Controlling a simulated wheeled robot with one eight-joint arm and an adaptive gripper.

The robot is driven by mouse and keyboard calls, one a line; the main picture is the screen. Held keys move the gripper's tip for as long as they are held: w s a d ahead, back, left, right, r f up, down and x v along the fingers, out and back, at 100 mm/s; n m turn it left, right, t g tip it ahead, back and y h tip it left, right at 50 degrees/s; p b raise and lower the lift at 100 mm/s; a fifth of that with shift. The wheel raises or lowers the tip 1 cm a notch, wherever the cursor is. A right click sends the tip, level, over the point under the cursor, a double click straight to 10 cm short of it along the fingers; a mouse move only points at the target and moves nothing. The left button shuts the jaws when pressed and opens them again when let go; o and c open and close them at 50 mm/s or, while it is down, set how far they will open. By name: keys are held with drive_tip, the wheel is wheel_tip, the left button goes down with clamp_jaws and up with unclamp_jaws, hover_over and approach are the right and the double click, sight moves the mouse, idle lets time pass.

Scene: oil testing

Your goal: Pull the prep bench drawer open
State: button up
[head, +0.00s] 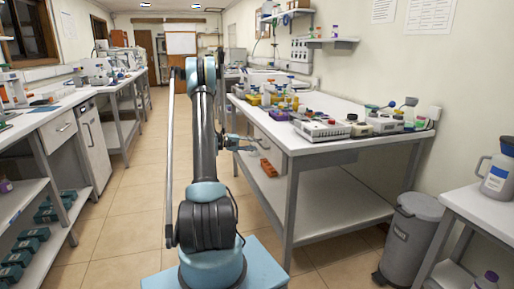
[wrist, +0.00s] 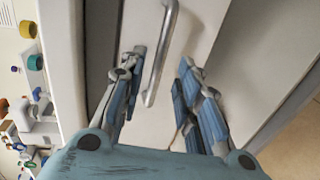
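The bench on the right in the head view has a white top (head: 325,145) and a pale drawer (head: 270,152) under it. The drawer looks shut there, partly hidden by my arm. My gripper (head: 246,143) is at the drawer's front. In the wrist view the drawer front (wrist: 198,32) fills the middle, with a grey metal bar handle (wrist: 161,52) running nearly up and down the picture. My gripper (wrist: 162,62) is open, with one finger on each side of the handle. The left finger is closer to the handle; whether it touches is unclear.
Bottles, tubs and instruments (head: 320,127) crowd the right bench top. An orange-red object (head: 269,167) lies on the shelf below. A grey bin (head: 409,235) stands at the right bench's near end. The aisle floor (head: 120,185) to the left is clear.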

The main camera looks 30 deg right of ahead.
drive_tip(key=shift+x, duration=1.7)
drive_tip(key=shift+c, duration=0.6)
clamp_jaws()
